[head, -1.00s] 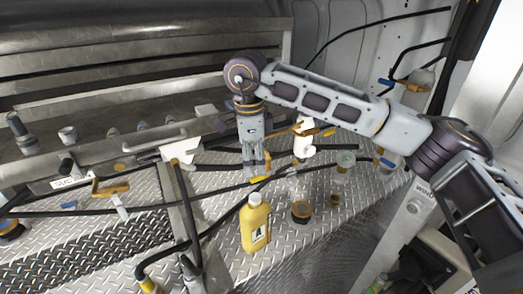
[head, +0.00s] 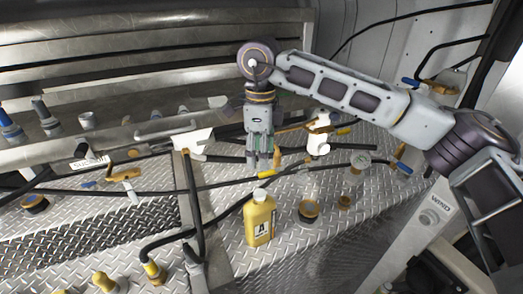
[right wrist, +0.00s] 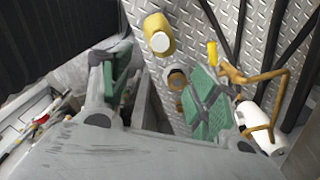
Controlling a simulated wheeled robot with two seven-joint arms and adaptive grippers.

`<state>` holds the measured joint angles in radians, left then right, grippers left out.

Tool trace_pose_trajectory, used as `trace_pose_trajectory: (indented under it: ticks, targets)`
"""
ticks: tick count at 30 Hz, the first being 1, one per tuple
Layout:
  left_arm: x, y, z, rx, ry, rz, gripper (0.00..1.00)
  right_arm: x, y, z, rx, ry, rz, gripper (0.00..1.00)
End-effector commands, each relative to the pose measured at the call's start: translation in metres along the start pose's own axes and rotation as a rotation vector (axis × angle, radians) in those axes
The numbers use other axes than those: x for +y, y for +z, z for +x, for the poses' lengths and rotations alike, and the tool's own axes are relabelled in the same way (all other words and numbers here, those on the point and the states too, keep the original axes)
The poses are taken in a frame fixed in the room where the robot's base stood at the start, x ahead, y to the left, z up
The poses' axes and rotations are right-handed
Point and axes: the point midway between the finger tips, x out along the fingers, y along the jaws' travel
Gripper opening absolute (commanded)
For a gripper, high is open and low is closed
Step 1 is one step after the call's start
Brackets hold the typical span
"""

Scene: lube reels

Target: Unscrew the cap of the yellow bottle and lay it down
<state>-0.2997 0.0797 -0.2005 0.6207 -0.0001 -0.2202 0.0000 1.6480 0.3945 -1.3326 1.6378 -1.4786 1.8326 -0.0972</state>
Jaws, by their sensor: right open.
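The yellow bottle (head: 260,225) stands upright on the diamond-plate deck in the head view, with its pale cap (head: 261,195) on top. The right wrist view shows the bottle (right wrist: 155,22) from above, with its cap (right wrist: 160,42) facing the camera. My right gripper (head: 263,160) hangs fingers down behind and above the bottle, apart from the cap. Its green-padded fingers are spread in the right wrist view (right wrist: 158,92), with nothing held between them. My left gripper is in neither view.
A brass-rimmed round fitting (head: 309,210) sits right of the bottle. A white valve with a brass handle (head: 318,146) stands behind it. Black hoses (head: 190,205) cross the deck left of the bottle.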

Motion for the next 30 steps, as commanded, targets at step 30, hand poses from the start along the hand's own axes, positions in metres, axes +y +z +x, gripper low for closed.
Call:
trace_pose_trajectory:
  ticks: [30]
  targets:
    - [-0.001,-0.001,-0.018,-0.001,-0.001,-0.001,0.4,0.0,-0.001,0.085,0.001,0.002,0.0,0.61]
